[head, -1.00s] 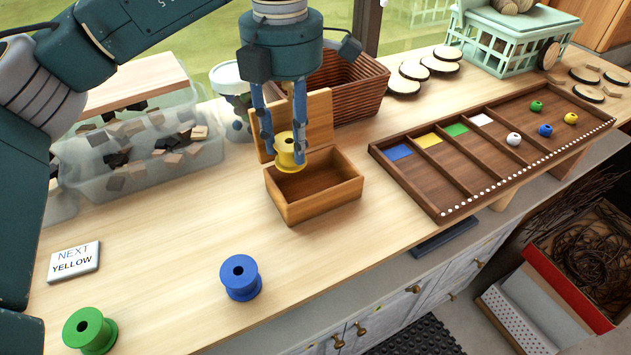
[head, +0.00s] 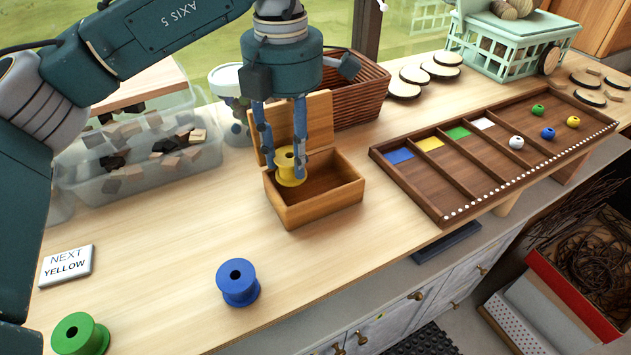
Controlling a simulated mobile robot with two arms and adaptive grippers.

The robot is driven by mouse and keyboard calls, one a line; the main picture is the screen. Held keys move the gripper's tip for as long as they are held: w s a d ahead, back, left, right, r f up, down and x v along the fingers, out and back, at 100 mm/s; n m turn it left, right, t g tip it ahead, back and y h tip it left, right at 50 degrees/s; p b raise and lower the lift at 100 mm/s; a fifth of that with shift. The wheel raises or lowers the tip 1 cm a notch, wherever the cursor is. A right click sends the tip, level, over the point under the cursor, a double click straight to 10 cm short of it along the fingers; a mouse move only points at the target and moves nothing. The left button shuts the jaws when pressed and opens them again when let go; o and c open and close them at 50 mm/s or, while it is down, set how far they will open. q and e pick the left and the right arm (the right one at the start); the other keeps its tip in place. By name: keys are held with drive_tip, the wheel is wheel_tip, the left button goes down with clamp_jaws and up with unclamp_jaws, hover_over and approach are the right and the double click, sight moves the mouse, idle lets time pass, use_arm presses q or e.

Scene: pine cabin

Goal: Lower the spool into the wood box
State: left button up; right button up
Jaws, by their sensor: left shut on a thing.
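The yellow spool (head: 289,168) is between the fingers of my left gripper (head: 281,170), which is shut on it. The spool is at the left part of the wood box (head: 321,211), its lower end at about the level of the box's opening. I cannot tell whether it touches the box floor. The box's lid stands open at the back. A blue spool (head: 238,284) and a green spool (head: 80,335) stand on the table to the left and front. A sign (head: 66,266) reads "NEXT YELLOW". My right gripper is not in view.
A wooden tray with compartments (head: 446,213) holding coloured beads lies to the right. A brown basket (head: 360,98) stands behind the box. Clear bins with wood pieces (head: 137,185) stand at the left. The table's front left middle is free.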

use_arm(q)
drive_tip(key=shift+f+b, duration=0.95)
drive_tip(key=shift+f, duration=0.35)
idle(0.5)
drive_tip(key=o, duration=1.1)
wheel_tip(320, 180, up, 12)
drive_tip(key=shift+r, duration=0.1)
